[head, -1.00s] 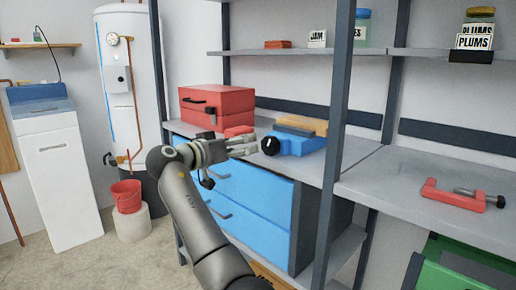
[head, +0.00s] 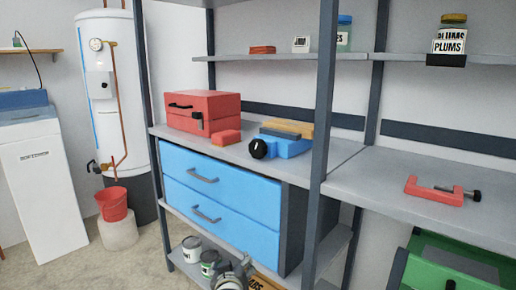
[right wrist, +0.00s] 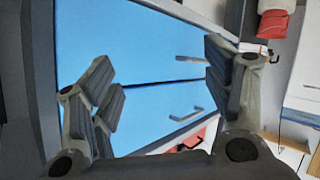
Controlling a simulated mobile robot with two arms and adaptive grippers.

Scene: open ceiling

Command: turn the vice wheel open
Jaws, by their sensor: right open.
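The blue vice (head: 289,146) sits on the shelf top above the blue drawers, with a wooden block beside its back. Its black round wheel (head: 258,148) faces the front left and nothing touches it. I cannot tell how far the wheel is turned. My right gripper (head: 233,274) is low at the bottom edge of the head view, well below the vice and in front of the lower shelf. In the right wrist view the right gripper (right wrist: 160,82) is open and empty, facing the blue drawers. The vice is not visible there. My left gripper is not in view.
A red toolbox (head: 202,111) and a small red block (head: 226,137) stand left of the vice. A dark shelf post (head: 324,120) rises to its right. A red clamp (head: 434,191) lies on the right shelf. Paint cans (head: 192,249) stand on the lower shelf.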

